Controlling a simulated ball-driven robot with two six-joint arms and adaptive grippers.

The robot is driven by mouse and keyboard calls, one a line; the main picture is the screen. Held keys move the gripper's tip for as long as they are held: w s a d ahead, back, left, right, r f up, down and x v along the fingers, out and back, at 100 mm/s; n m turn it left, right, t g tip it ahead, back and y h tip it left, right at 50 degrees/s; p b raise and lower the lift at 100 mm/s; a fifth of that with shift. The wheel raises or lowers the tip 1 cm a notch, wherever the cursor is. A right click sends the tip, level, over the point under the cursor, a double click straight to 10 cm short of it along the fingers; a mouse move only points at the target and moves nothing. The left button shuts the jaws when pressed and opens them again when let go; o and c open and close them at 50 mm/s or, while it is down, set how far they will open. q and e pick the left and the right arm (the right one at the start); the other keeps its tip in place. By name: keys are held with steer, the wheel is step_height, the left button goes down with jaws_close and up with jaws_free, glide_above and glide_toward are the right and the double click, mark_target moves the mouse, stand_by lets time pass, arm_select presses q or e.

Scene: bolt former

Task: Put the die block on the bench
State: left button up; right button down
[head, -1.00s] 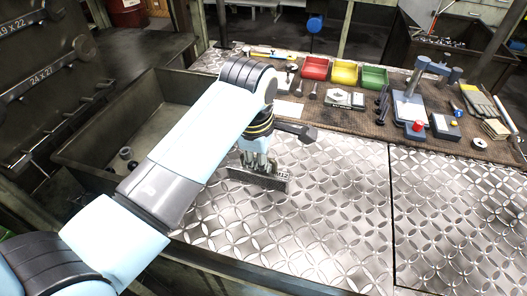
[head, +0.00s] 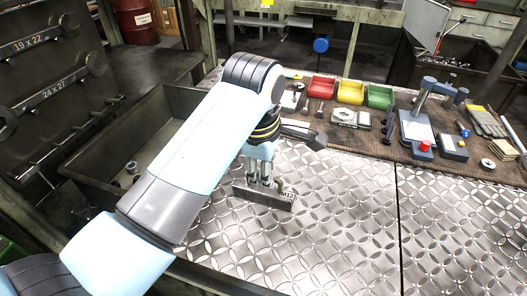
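The die block (head: 263,197) is a small grey block marked M12. It is at the near left part of the metal-topped bench (head: 330,230), upright, with its marked face toward me. I cannot tell whether its underside touches the plate or sits just above it. My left gripper (head: 264,182) points down at the top of the block, its fingers at the block's upper edge. The block hides the fingertips, so their grip is unclear. My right gripper is not in view.
Red (head: 320,88), yellow (head: 350,92) and green bins (head: 380,97) stand along the back of the bench. An open metal bin (head: 150,150) is left of the bench. The patterned plate to the right is clear.

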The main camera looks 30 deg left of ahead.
arm_select(q)
step_height(320, 180, up, 8)
steer(key=s, duration=0.1)
steer(key=shift+s+r, duration=0.2)
steer(key=shift+s, duration=0.15)
steer(key=shift+d, duration=0.1)
